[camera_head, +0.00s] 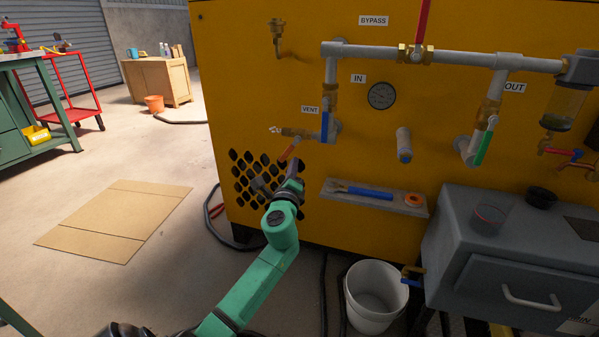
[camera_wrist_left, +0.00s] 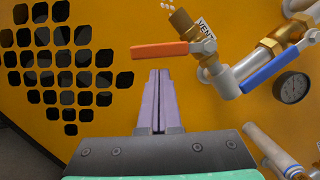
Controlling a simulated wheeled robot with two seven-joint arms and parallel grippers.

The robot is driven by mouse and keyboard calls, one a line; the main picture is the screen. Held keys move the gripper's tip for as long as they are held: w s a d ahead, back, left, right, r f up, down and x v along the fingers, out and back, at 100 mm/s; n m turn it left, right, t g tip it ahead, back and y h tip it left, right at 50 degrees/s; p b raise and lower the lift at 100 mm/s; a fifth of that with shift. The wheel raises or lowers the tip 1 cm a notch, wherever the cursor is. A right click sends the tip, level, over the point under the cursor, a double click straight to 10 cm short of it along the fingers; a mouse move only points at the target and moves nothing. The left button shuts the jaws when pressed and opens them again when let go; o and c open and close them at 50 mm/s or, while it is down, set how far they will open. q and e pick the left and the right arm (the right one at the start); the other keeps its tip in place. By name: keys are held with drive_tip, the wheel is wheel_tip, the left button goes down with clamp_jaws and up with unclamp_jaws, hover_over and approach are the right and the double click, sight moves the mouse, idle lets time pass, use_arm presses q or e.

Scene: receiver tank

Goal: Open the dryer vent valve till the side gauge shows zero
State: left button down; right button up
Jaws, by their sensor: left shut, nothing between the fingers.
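The vent valve's orange lever (camera_head: 289,150) slants down-left from its brass body (camera_head: 297,133), across the line of the short pipe, below the VENT label (camera_head: 310,109). Several small white dots show at the brass outlet. In the left wrist view the orange lever (camera_wrist_left: 160,49) lies crosswise just beyond my fingertips. My left gripper (camera_head: 292,167) is shut and empty, just below the lever; I cannot tell whether it touches. Its closed fingers also show in the wrist view (camera_wrist_left: 159,74). The round gauge (camera_head: 382,95) is on the yellow panel; its reading is too small to tell. My right gripper is out of view.
A blue-handled valve (camera_head: 325,126) is close right of the vent valve. A small shelf (camera_head: 345,199) with a blue-handled tool juts out lower right. Cardboard (camera_head: 115,220) lies on open floor at left.

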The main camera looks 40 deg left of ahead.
use_arm(q)
drive_tip(key=shift+s+a+r, duration=0.1)
drive_tip(key=shift+a+r, duration=0.1)
drive_tip(key=shift+a, duration=0.1)
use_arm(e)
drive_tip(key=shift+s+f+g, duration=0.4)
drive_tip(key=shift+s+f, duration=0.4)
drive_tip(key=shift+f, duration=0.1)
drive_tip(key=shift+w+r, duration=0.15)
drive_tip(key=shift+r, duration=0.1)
use_arm(q)
drive_tip(key=shift+s+a+m, duration=0.1)
drive_tip(key=shift+a+m, duration=0.2)
drive_tip(key=shift+m, duration=0.4)
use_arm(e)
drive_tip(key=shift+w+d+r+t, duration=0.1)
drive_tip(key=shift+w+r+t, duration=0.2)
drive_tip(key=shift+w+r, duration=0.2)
